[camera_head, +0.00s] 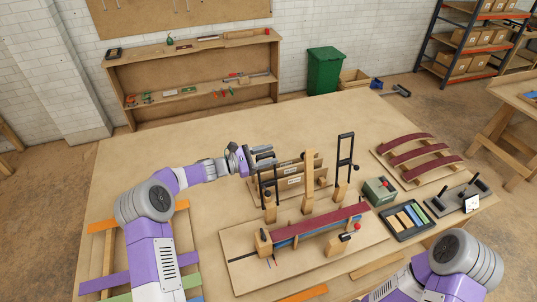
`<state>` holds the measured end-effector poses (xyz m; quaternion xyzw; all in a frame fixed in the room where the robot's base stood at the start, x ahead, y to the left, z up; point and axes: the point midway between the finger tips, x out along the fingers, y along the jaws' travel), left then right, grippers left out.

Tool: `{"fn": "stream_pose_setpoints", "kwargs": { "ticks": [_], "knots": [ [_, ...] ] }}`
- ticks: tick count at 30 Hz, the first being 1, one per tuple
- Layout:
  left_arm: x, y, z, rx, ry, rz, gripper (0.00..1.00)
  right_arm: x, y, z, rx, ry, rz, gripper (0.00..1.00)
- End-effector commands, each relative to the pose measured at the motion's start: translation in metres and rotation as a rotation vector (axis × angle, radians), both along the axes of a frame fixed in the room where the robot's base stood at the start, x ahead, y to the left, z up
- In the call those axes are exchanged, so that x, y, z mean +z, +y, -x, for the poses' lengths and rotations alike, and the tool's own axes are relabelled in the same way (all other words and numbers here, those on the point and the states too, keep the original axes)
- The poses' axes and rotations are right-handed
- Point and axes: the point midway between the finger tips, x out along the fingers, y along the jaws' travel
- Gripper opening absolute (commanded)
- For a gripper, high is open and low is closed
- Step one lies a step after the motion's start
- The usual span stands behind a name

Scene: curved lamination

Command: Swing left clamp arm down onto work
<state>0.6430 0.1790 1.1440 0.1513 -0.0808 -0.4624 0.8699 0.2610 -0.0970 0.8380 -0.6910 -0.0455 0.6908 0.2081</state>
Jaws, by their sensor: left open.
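The left clamp arm (262,188) is a black frame standing upright on a wooden post at the left of the fixture. The work is a dark red strip (318,223) lying along the fixture, with a blue strip visible below its edge. My left gripper (262,158) is open at the top of the left clamp arm. Whether it touches the arm cannot be told. The right clamp arm (345,150) is a similar black frame, also upright. My right arm shows at the lower right, but its gripper is out of view.
A wooden post (308,175) rises mid-fixture, and a wooden rack (290,183) stands behind. To the right are a green box (379,191), a dark tray (407,219) of coloured strips and curved red pieces (414,153). The table's left rear is clear.

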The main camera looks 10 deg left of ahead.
Motion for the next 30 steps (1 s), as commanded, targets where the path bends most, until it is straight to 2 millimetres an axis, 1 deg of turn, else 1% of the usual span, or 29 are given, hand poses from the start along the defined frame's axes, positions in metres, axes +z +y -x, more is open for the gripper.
{"fn": "stream_pose_setpoints", "kwargs": {
  "ticks": [3,11,18,20,27,30],
  "knots": [
    [0.0002,-0.0041,-0.0030,0.000,-0.001,-0.001,0.45,0.0005,0.0000,0.0000,0.000,0.000,0.000,0.43],
    [0.0000,-0.0046,-0.0034,0.001,0.000,-0.001,0.45,0.0004,0.0001,0.0001,0.000,0.000,0.000,0.43],
    [0.0003,-0.0041,-0.0036,0.002,-0.001,-0.001,0.09,0.0004,0.0000,0.0000,0.000,0.000,0.000,0.43],
    [0.0005,-0.0037,-0.0038,0.003,-0.002,-0.001,0.00,0.0004,0.0000,0.0000,0.000,0.000,0.000,0.43],
    [0.0015,-0.0031,-0.0042,0.005,-0.005,-0.003,0.00,0.0003,0.0001,0.0000,0.000,0.000,0.000,0.43],
    [0.0018,-0.0068,-0.0039,0.001,-0.011,-0.007,0.00,-0.0017,0.0001,-0.0001,0.000,0.000,0.000,0.43]
  ]
}}
